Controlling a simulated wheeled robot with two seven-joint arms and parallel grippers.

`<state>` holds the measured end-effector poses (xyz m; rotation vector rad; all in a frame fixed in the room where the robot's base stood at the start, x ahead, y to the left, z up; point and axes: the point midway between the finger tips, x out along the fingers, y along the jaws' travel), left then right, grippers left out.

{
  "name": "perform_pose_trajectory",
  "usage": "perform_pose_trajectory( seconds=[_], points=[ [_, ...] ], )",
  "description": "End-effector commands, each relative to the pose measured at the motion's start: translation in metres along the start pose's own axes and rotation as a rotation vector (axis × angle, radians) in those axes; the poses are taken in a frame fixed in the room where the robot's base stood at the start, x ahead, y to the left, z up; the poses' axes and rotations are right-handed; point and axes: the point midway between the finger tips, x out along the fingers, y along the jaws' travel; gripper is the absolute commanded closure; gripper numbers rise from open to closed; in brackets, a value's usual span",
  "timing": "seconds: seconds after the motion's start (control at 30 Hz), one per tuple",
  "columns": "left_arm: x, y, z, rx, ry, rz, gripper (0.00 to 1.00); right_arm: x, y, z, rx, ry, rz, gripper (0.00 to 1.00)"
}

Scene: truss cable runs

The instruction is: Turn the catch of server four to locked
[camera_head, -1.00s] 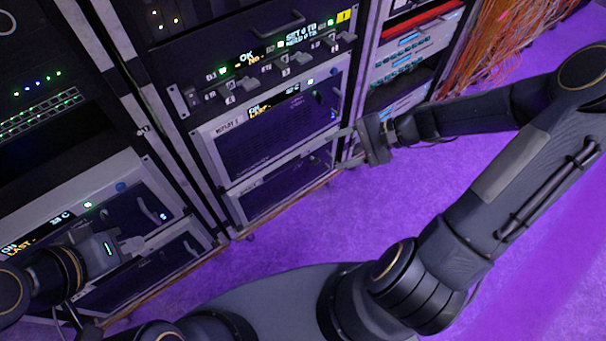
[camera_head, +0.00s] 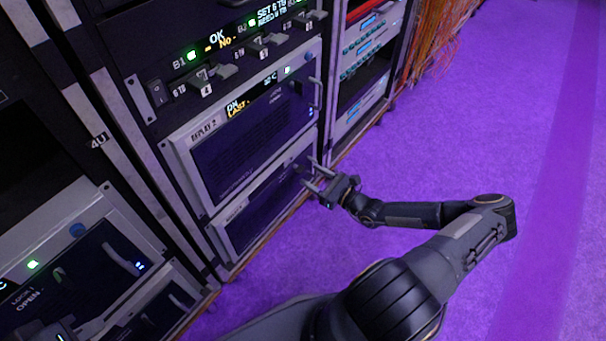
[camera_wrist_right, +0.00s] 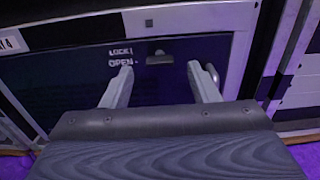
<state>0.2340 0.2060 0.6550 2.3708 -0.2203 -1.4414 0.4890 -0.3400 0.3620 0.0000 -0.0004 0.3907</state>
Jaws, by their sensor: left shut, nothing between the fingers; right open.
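Server four, labelled with a 4, is the lower unit (camera_head: 255,222) of the right rack in the head view; its dark front (camera_wrist_right: 60,85) fills the right wrist view. Its catch (camera_wrist_right: 160,59) is a small grey bar lying horizontally, right of the printed words LOCK and OPEN and about level with OPEN. My right gripper (camera_wrist_right: 160,72) is open, its fingers on either side of the catch and apart from it. In the head view the right gripper (camera_head: 308,173) is at the server's right end. My left gripper (camera_head: 58,331) is shut and empty, partly cut off at the bottom left.
The REPLAY 2 unit (camera_head: 250,130) sits directly above, with a switch panel (camera_head: 225,75) over it. A handle (camera_wrist_right: 212,75) stands by the right finger. A left rack unit (camera_head: 100,255) is near my left gripper. Purple floor (camera_head: 440,140) is clear at right.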

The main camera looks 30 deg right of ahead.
Motion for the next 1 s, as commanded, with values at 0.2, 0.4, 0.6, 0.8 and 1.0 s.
perform_pose_trajectory(
  seconds=[0.2, 0.4, 0.6, 0.8, 1.0],
  points=[
    [0.010, -0.004, 0.005, 0.000, 0.000, 0.000, 1.00, 0.031, 0.001, -0.002, 0.001, -0.001, 0.002, 0.45],
    [0.011, -0.005, 0.006, 0.000, 0.000, 0.000, 1.00, 0.040, 0.001, 0.000, 0.000, 0.000, 0.002, 0.45],
    [0.011, -0.005, 0.005, 0.000, 0.000, 0.000, 1.00, 0.040, 0.001, 0.000, 0.000, 0.001, 0.002, 0.45],
    [0.011, -0.005, 0.005, 0.000, 0.000, 0.000, 1.00, 0.040, 0.001, 0.000, 0.000, 0.001, 0.002, 0.72],
    [0.011, -0.005, 0.005, 0.000, 0.000, 0.000, 1.00, 0.040, 0.001, 0.000, 0.000, 0.001, 0.003, 0.90]
  ],
)
